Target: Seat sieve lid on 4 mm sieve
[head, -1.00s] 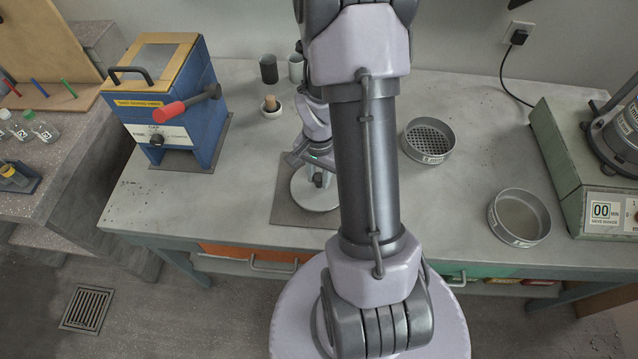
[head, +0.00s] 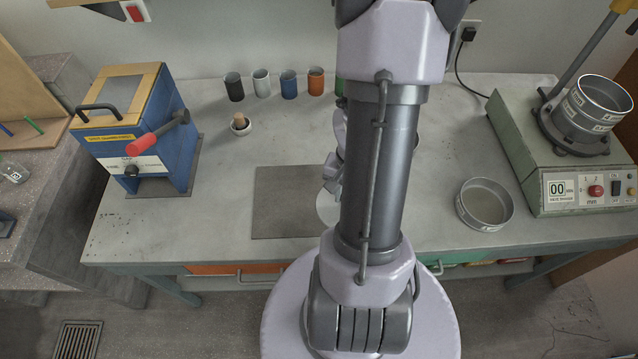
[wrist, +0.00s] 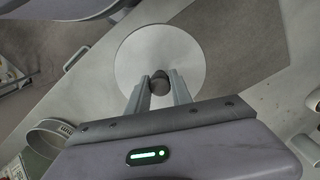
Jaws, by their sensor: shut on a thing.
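The sieve lid is a flat pale round disc (wrist: 185,50) with a dark knob (wrist: 160,82). My gripper (wrist: 160,86) is shut on the knob, with the lid beneath the fingers. In the head view the lid (head: 326,208) shows only partly beside my arm, at the right edge of the dark mat; its height is unclear. A shallow round sieve (head: 485,204) sits at the bench's front right, also at the lower left of the wrist view (wrist: 48,138). The 4 mm size cannot be read on either.
A green shaker (head: 545,165) with a sieve stack (head: 588,108) stands at right. A blue box machine (head: 135,130) stands at left.

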